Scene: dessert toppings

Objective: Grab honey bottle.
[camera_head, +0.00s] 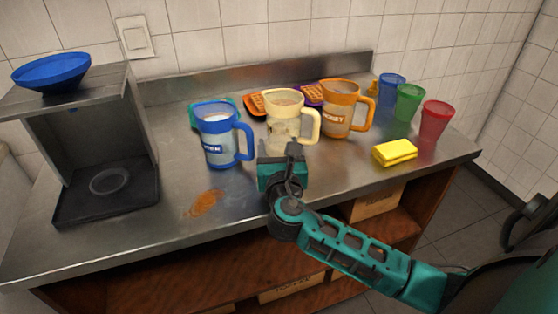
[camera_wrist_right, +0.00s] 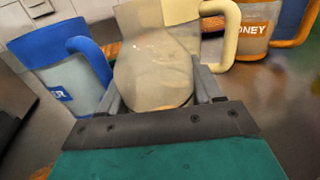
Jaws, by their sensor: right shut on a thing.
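The honey bottle is the orange-handled jug (camera_head: 338,120), upright on the metal counter. In the right wrist view, its label (camera_wrist_right: 250,30) ends in "ONEY". A cream jug (camera_head: 283,122) with a cream handle stands to its left. My right gripper (camera_head: 292,150) is in front of the cream jug. The honey jug is apart from the gripper, to the right. My left gripper is not in view.
A blue jug (camera_head: 216,140) stands left of the cream one. Blue (camera_head: 391,88), green (camera_head: 408,103) and red (camera_head: 434,122) cups and a yellow sponge (camera_head: 394,152) are at right. A metal stand (camera_head: 105,170) with a blue bowl (camera_head: 51,72) is at left. A brown spill (camera_head: 205,203) marks the open counter front.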

